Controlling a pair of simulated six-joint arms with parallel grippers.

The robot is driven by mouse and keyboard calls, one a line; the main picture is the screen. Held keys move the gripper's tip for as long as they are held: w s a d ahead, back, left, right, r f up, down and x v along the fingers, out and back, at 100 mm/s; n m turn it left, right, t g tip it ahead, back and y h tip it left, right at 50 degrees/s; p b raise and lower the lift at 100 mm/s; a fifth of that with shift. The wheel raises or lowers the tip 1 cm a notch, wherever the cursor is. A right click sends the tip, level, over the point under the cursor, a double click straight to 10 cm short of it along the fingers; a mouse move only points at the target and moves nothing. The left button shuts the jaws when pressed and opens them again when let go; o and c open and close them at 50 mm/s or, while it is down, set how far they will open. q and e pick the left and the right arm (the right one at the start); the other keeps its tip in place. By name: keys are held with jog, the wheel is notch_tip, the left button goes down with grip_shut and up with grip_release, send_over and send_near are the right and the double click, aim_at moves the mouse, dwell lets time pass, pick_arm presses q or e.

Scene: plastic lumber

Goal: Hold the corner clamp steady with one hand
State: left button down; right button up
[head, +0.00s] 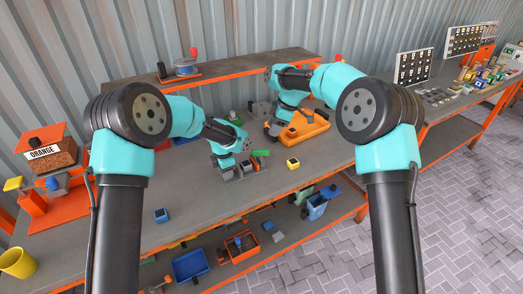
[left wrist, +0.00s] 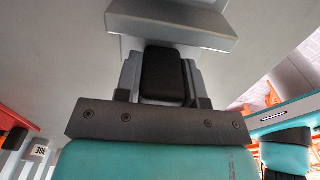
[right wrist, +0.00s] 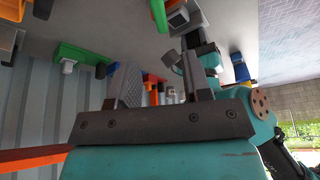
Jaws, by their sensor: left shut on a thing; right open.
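The grey corner clamp (head: 245,168) sits on the bench in the middle of the head view, with a green piece beside it. My left gripper (head: 228,168) is at its left side, pointing down, and is shut on it. In the left wrist view the grey clamp (left wrist: 172,38) fills the space ahead of the fingers, with a black block between them. The fingertips are partly hidden there. My right gripper (head: 275,129) is farther back, beside an orange triangular tool. In the right wrist view its fingers (right wrist: 160,85) are apart, with nothing clearly held between them.
The orange tool (head: 312,124) lies behind the clamp. A yellow-and-black block (head: 293,163) and a blue block (head: 161,215) stand on the bench. An orange-labelled stand (head: 45,155) is at the left. The front bench between the blocks is clear. A lower shelf holds bins.

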aim_at(261, 150)
dwell(0.4)
jog(key=x, duration=1.1)
jog(key=shift+a+f, duration=0.15)
jog(key=shift+f, duration=0.25)
grip_shut()
